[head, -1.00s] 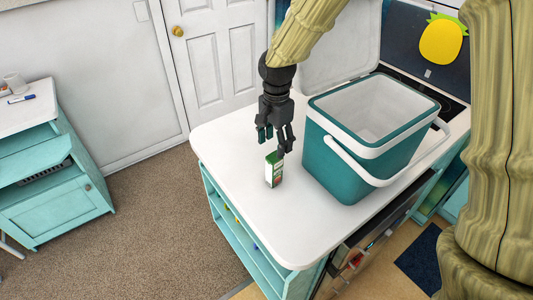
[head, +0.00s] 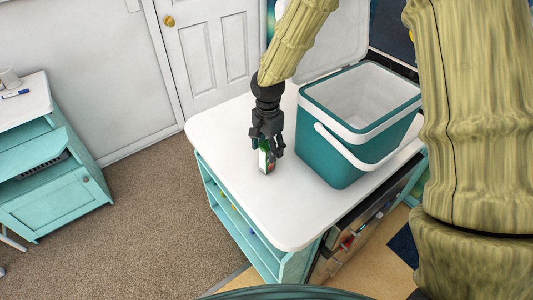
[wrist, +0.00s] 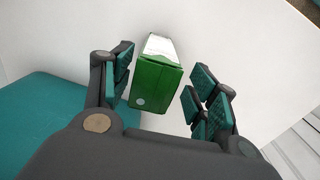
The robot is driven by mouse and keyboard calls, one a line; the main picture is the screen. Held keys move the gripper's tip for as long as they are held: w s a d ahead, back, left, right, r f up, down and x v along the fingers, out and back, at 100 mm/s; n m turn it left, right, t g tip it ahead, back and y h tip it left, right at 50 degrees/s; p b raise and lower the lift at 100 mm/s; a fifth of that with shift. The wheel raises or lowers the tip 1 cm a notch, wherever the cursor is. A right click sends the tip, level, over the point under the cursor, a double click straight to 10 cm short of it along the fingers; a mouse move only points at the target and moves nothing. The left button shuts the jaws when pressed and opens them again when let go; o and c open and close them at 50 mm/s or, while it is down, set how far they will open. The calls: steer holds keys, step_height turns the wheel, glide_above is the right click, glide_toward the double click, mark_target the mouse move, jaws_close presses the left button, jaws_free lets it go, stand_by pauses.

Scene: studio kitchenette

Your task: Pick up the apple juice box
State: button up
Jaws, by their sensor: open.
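The apple juice box (head: 265,161) is a small green and white carton standing upright on the white counter (head: 245,200). My gripper (head: 266,149) is right above it in the head view and hides part of its top. In the wrist view the juice box (wrist: 154,80), with its green top facing the camera, sits between the fingers of my gripper (wrist: 160,92). The fingers are open. The left finger is close to the box, and a wider gap shows on the right side. I cannot tell whether the left finger touches it.
A teal and white cooler (head: 345,160) with its lid up stands just right of the juice box. Its teal side also fills the left of the wrist view (wrist: 40,125). The counter left and front of the box is clear. A teal cabinet (head: 60,200) stands at far left.

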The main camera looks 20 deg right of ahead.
mark_target(268, 156)
steer(key=shift+s+f+p, duration=0.5)
steer(key=shift+s+f, duration=0.2)
steer(key=shift+s, duration=0.2)
steer(key=shift+w+f, duration=0.7)
steer(key=shift+f, duration=0.25)
steer(key=shift+s+r, duration=0.25)
steer(key=shift+s, duration=0.1)
steer(key=shift+w+f, duration=0.15)
steer(key=shift+w, duration=0.05)
steer(key=c, duration=1.2)
steer(key=shift+s, duration=0.15)
steer(key=shift+c, duration=0.2)
